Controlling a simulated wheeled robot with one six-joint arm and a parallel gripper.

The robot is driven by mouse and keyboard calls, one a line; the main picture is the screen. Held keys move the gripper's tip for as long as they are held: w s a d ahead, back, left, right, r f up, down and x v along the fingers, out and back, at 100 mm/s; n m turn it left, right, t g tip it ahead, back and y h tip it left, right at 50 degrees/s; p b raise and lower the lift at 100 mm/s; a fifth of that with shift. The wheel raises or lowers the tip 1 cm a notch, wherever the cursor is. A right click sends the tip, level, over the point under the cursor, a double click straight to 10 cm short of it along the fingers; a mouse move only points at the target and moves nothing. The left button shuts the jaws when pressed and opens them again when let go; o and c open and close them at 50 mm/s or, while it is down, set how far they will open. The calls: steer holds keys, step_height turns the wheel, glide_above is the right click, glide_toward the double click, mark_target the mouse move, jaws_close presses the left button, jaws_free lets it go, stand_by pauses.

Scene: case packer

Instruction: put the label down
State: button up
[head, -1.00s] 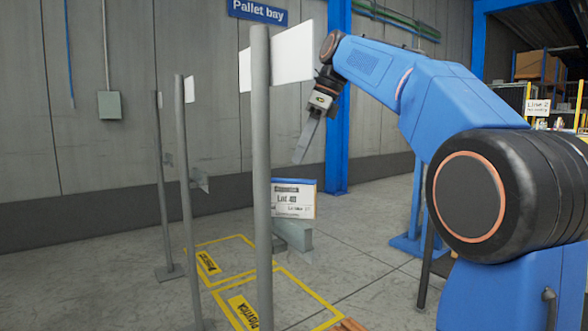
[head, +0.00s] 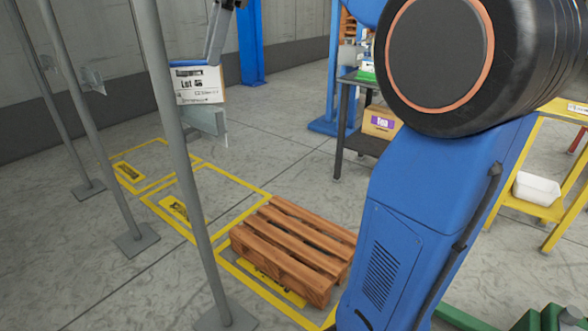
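The label (head: 198,85) is a white card-like piece reading "Lot" with a blue top edge and small print. It stands upright in the head view, at a grey bracket (head: 205,120) beside the nearest grey post (head: 172,110). The post is in front of its left side. My gripper (head: 213,60) enters from the top edge, pointing down, its grey finger tips right at the label's top edge in the picture. I cannot tell whether they touch it or how far apart the fingers are. The gripper's upper part is out of frame.
A wooden pallet (head: 290,250) lies on the floor in a yellow-marked bay. More grey posts (head: 95,130) stand at left. A dark table (head: 352,125) holds a box marked "tea" (head: 381,122) on its lower shelf. A yellow stand (head: 545,208) with a white bin (head: 537,188) is at right.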

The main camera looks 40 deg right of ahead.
steer(key=s+d+f+n+t+h, duration=0.1)
steer(key=s+f+n, duration=0.5)
steer(key=f, duration=0.5)
steer(key=s+d+f+n+h, duration=0.1)
steer(key=s+f+n, duration=0.6)
steer(key=s+f, duration=0.4)
steer(key=s+d+f+n+t+h, duration=0.1)
steer(key=s+f+n, duration=0.5)
steer(key=s+f, duration=0.3)
step_height(320, 180, down, 4)
steer(key=shift+f+t, duration=0.15)
steer(key=shift+t, duration=0.15)
